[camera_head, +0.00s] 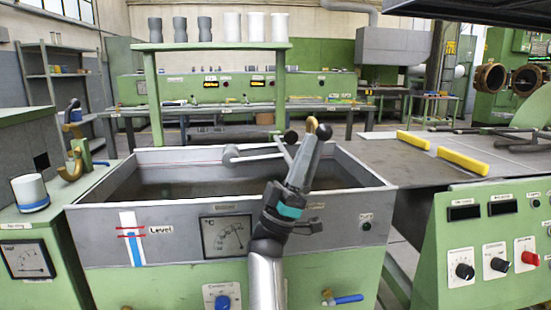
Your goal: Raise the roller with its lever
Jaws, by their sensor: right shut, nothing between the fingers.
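My right gripper (323,131) reaches up from the bottom centre, over the water tank (170,226). Its fingers are shut and hold nothing. A small brass-coloured piece (311,122) shows right at the fingertips; I cannot tell whether they touch it. A grey bar with a rounded end (231,154) lies across the far part of the tank, left of the gripper. A dark knob (291,136) sits at the tank's back edge beside the gripper. Which of these parts is the roller and which its lever is not clear, since my gripper hides part of them. My left gripper is not in view.
A brass hook (73,167) and a white-and-blue cup (30,192) are on the left machine. A grey table with yellow bars (462,161) stands right of the tank. A control panel (490,245) is at the lower right. A green shelf (210,46) spans above the tank.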

